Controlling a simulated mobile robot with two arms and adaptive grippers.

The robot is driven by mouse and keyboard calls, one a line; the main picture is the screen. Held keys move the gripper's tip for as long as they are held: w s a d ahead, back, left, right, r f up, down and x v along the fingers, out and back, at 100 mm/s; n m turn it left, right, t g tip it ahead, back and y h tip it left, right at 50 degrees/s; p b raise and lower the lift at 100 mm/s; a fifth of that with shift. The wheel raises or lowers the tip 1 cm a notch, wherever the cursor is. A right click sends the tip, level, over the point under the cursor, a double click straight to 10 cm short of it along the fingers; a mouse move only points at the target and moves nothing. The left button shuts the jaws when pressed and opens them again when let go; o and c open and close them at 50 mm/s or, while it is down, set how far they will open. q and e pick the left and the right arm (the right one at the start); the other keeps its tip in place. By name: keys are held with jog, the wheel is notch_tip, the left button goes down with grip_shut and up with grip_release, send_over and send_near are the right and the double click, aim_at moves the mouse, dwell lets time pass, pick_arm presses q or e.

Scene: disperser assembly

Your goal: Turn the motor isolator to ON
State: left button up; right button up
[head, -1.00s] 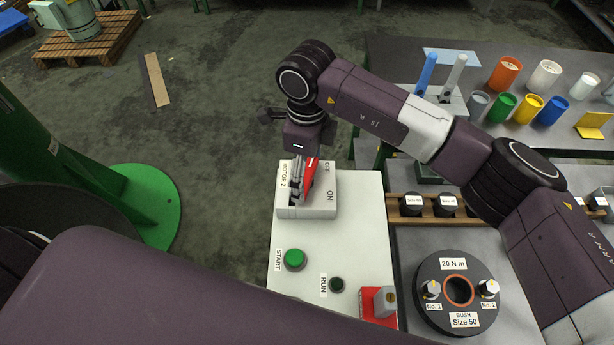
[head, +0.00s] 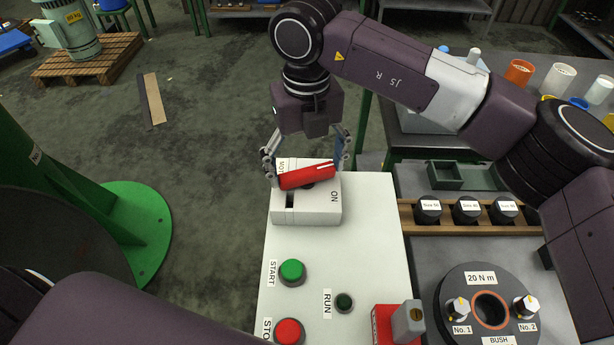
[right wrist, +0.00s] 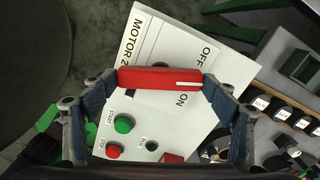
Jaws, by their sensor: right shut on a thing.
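The motor isolator is a pale box (head: 305,214) on the white panel, with a red handle (head: 308,177) on top. My right gripper (head: 307,172) is shut on the handle, one finger at each end. In the right wrist view the handle (right wrist: 160,79) spans between the fingertips of the gripper (right wrist: 160,80). Its white-marked end lies between the OFF label (right wrist: 207,54) and the ON label (right wrist: 190,99), closer to ON. I cannot tell if it lines up exactly. In the head view OFF is hidden. My left gripper is out of view.
On the panel (head: 375,235) are a green START button (head: 292,272), a red button (head: 288,332), a dark RUN lamp (head: 344,302) and a red block with a grey top (head: 396,325). A rack of black bushes (head: 466,211) and a round fixture (head: 453,290) stand right.

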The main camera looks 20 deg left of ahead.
aim_at(307, 171)
jog(key=m+b, duration=0.2)
jog(key=shift+f+m, duration=0.1)
jog(key=shift+m, duration=0.3)
jog(key=shift+m+b, duration=0.55)
jog(key=shift+m, duration=0.05)
jog(key=o, duration=1.2)
jog(key=shift+c, duration=0.2)
jog(key=shift+r, duration=0.25)
notch_tip(307, 171, up, 12)
